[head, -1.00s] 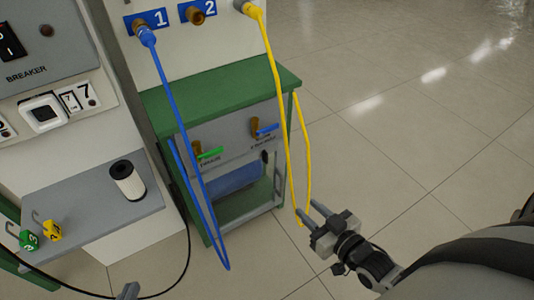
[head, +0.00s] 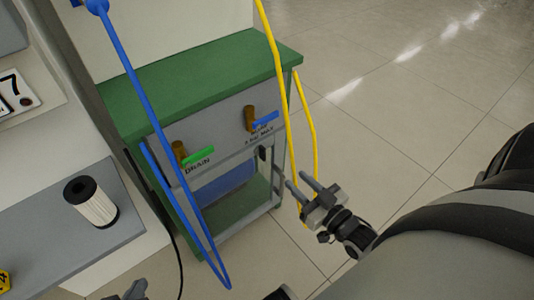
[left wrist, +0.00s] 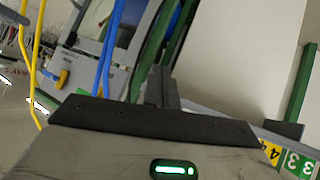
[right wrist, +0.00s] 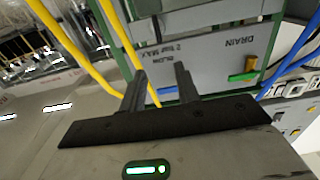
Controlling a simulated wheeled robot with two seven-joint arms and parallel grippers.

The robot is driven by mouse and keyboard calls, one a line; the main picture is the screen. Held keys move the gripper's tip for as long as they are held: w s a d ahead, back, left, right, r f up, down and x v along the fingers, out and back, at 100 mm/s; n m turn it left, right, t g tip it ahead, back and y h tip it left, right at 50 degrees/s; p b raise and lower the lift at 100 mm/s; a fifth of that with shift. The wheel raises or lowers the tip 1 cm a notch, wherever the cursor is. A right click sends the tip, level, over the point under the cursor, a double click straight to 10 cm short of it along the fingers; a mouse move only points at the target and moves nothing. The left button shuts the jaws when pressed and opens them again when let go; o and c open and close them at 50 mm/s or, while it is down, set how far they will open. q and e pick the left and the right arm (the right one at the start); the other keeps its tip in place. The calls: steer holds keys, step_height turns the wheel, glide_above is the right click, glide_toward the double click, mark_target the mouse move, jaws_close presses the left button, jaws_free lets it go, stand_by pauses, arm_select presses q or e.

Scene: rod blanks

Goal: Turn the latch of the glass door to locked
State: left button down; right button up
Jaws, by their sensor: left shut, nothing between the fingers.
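The glass door (head: 228,188) is a bluish pane low in the green and grey cabinet, under the valve panel. A small dark piece (head: 262,154) at its upper right looks like the latch; its setting is too small to tell. My right gripper (head: 297,182) is open and empty, in front of the cabinet's right side near the yellow hose; its spread fingers also show in the right wrist view (right wrist: 160,80). My left gripper (head: 134,290) is mostly cut off at the bottom edge. Its fingers are together and empty in the left wrist view (left wrist: 161,88).
A blue hose (head: 160,130) hangs across the cabinet's left front. A yellow hose (head: 312,130) loops down beside its right edge, close to my right gripper. The DRAIN valve (head: 197,157) and another valve (head: 262,119) stick out above. A white filter cylinder (head: 91,203) stands on a grey shelf (head: 45,240).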

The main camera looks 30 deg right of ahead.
mark_target(265, 150)
steer(key=w, duration=0.4)
steer(key=w+b, duration=0.1)
steer(key=w, duration=0.2)
steer(key=w+a+b, duration=0.1)
steer(key=w, duration=0.3)
steer(key=shift+w, duration=0.95)
arm_select(q)
steer(key=shift+w+d+r+t+h, duration=0.15)
steer(key=shift+d+r+t+h, duration=0.1)
steer(key=shift+r+t, duration=0.2)
steer(key=shift+w+d+r+t+h, duration=0.15)
steer(key=shift+d+r+t+h, duration=0.1)
steer(key=shift+r+t, duration=0.15)
arm_select(e)
jaws_close()
